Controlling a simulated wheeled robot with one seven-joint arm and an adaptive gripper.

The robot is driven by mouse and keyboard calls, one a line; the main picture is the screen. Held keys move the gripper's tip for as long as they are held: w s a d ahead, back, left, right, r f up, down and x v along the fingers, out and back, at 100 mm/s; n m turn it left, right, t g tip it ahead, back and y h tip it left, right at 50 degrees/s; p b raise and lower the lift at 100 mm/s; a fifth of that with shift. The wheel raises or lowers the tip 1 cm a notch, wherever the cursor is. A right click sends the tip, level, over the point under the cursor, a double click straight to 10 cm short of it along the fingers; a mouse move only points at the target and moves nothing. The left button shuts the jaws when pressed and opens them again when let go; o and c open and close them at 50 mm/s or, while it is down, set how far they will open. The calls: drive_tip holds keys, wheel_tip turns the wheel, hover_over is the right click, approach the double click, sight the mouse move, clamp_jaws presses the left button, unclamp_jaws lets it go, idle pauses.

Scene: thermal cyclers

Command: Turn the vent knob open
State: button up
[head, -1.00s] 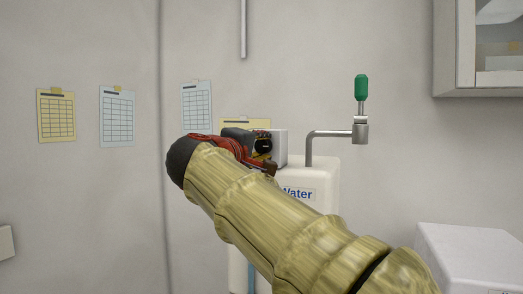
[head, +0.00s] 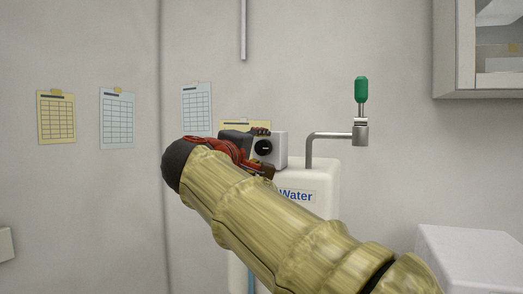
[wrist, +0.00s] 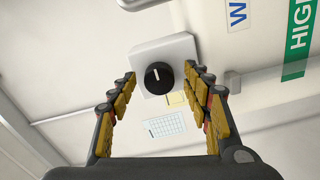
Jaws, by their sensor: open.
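The vent knob is a round black knob (head: 264,147) with a pale mark, on the front of a small white box (head: 281,147). In the wrist view the knob (wrist: 159,78) lies ahead, between the two fingers, with its mark pointing roughly up the picture. My gripper (wrist: 160,76) is open, with yellow-padded fingers spread on either side of the knob. No contact with the knob shows, and the distance to it is hard to judge. In the head view my arm hides the lower part of the box's surroundings, and the gripper is partly hidden by its wrist.
A white tank labelled "Water" (head: 323,180) stands at the box, with a bent metal pipe and green-handled valve (head: 361,90) on its right. Paper charts (head: 117,117) hang on the wall. A cabinet (head: 480,50) is at upper right and a white unit (head: 470,255) at lower right.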

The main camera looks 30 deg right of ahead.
drive_tip(key=v, duration=1.1)
drive_tip(key=shift+s, duration=0.1)
drive_tip(key=a+f+n+g+y, duration=0.1)
drive_tip(key=a+f+y, duration=0.25)
drive_tip(key=f, duration=0.95)
drive_tip(key=a+f+n+g+y, duration=0.1)
drive_tip(key=a+f+y, duration=0.3)
drive_tip(key=f, duration=0.9)
drive_tip(key=s+f+m+g+y, duration=0.3)
drive_tip(key=s+f+m+y, duration=0.3)
drive_tip(key=s+f, duration=1.4)
drive_tip(key=shift+d+f+m+y, duration=0.2)
drive_tip(key=shift+f+m+y, duration=0.2)
drive_tip(key=shift+f, duration=0.75)
